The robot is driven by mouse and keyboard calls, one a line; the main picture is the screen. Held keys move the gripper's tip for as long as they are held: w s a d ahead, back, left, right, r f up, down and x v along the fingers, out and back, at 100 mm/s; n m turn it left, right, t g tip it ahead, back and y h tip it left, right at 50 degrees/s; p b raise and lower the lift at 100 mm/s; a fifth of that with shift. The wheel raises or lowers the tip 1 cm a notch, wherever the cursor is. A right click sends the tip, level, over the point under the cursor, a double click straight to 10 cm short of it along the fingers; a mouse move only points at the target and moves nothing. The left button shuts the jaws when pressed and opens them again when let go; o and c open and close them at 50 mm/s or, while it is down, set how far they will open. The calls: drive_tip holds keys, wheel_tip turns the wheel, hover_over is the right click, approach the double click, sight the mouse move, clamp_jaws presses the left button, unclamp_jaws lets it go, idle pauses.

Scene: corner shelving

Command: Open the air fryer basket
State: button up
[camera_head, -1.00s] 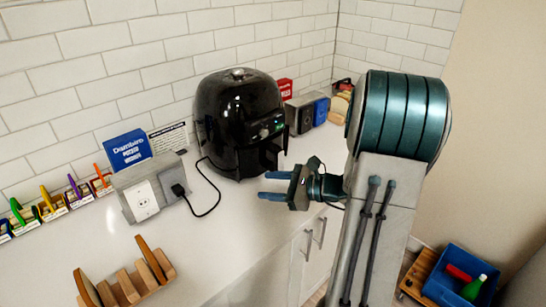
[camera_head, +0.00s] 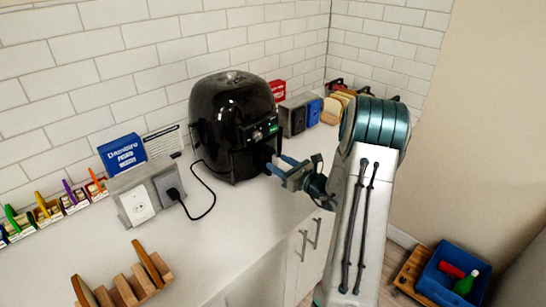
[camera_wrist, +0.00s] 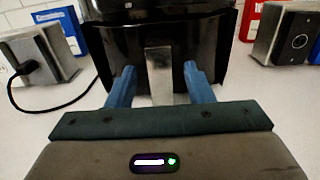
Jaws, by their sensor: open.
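The black air fryer (camera_head: 222,112) stands on the white counter against the tiled wall. Its basket front (camera_wrist: 215,60) fills the upper middle of the wrist view, with the basket looking closed. A grey vertical handle (camera_wrist: 159,75) sticks out from the basket front. My gripper (camera_head: 279,165) is at the basket front in the head view. In the wrist view my gripper (camera_wrist: 160,84) is open, one blue finger on each side of the handle. I see gaps between the fingers and the handle. In the head view the handle is hidden by my gripper.
A grey outlet box (camera_head: 146,192) with a plugged black cord stands left of the fryer. A wooden rack (camera_head: 125,284) is at the front left. The counter before the fryer is clear.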

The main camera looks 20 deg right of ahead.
sight(275, 161)
drive_tip(key=shift+p+x, duration=0.3)
drive_tip(key=shift+x, duration=1.45)
clamp_jaws()
drive_tip(key=shift+s+d+f, duration=0.1)
drive_tip(key=shift+s+d, duration=0.15)
drive_tip(key=shift+s, duration=0.3)
drive_tip(key=b+v, duration=0.4)
drive_tip(key=v, duration=1.6)
drive_tip(key=shift+a, duration=0.1)
unclamp_jaws()
drive_tip(key=shift+s, duration=0.1)
